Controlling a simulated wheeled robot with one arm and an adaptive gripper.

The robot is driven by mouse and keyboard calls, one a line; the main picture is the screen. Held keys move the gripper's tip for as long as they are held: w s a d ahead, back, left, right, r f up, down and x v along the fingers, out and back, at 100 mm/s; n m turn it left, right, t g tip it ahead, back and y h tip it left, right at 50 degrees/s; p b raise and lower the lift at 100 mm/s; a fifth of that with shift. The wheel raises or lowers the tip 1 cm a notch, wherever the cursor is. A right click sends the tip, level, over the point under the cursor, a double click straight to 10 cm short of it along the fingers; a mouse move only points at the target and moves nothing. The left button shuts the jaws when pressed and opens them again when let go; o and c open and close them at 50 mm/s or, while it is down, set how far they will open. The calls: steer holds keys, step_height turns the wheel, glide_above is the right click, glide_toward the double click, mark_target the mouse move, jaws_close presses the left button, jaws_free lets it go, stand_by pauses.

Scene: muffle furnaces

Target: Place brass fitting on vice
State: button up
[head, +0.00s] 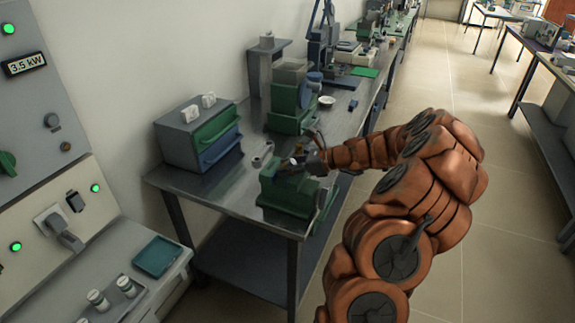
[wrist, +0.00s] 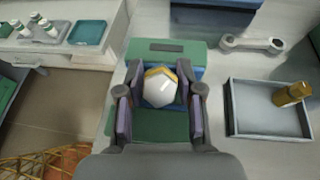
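The green vice (head: 288,196) stands on the near end of the metal bench; its green body (wrist: 160,125) also lies below my gripper in the wrist view. A hexagonal piece with a brass-coloured edge and a bright white face (wrist: 160,88), seemingly the brass fitting, sits between my fingers over the vice. My gripper (wrist: 160,92) is around it, with a narrow gap showing on each side, so it looks open. In the head view my gripper (head: 308,163) is at the vice's top and partly hides the piece. Whether the piece rests on the jaws is unclear.
A grey tray (wrist: 233,108) with another brass piece (wrist: 292,94) lies right of the vice. A drawer box (head: 185,150) and another green machine (head: 290,100) stand close by on the bench (head: 225,195). Floor to the right is open.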

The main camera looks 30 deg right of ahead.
steer(key=shift+o, duration=1.4)
steer(key=shift+r, duration=0.2)
steer(key=b+v, duration=0.2)
steer(key=v, duration=1)
